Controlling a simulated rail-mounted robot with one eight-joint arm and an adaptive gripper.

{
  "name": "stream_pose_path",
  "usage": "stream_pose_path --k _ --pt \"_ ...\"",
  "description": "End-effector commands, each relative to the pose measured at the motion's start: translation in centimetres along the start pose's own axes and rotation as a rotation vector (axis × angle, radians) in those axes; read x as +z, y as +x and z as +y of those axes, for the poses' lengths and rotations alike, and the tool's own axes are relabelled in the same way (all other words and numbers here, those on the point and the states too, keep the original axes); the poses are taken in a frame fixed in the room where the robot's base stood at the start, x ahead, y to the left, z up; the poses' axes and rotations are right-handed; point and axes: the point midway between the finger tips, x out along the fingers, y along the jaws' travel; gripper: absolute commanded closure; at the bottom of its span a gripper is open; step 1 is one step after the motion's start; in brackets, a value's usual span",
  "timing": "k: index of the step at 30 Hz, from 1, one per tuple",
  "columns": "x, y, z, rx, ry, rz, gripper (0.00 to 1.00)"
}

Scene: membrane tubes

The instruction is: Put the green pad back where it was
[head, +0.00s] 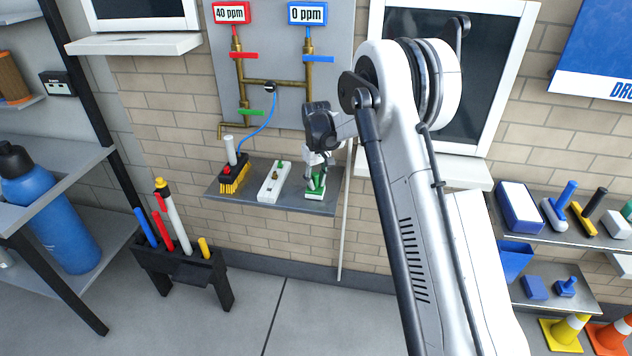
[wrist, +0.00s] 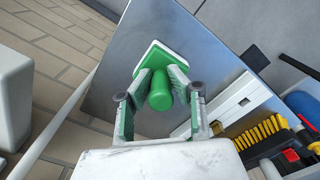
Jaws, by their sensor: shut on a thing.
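The green pad (head: 315,194) has a white layer at its base and an upright round green handle. It is at the right end of the grey wall shelf (head: 230,197) in the head view. In the wrist view the green pad (wrist: 148,55) shows with its handle between the fingers. My gripper (head: 317,172) points down over it; in the wrist view my gripper (wrist: 158,92) has its two fingers closed around the green handle. I cannot tell whether the pad's base touches the shelf.
A white block (head: 274,182) with small fittings stands left of the pad on the shelf. Further left is a yellow-bristled brush device (head: 233,177) with a blue hose to the pipes. A thin pale pole (head: 345,220) stands by the shelf's right end.

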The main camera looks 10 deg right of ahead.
Motion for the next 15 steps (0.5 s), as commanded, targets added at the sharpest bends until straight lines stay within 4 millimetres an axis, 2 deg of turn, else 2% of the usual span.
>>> stream_pose_path --k 10,11,15 --pt "0.0 0.41 -0.02 0.0 0.0 0.0 1.0" --pt "0.0 0.42 -0.02 0.0 0.0 0.0 0.82" --pt "0.0 0.3 -0.02 0.0 0.0 0.0 0.64"
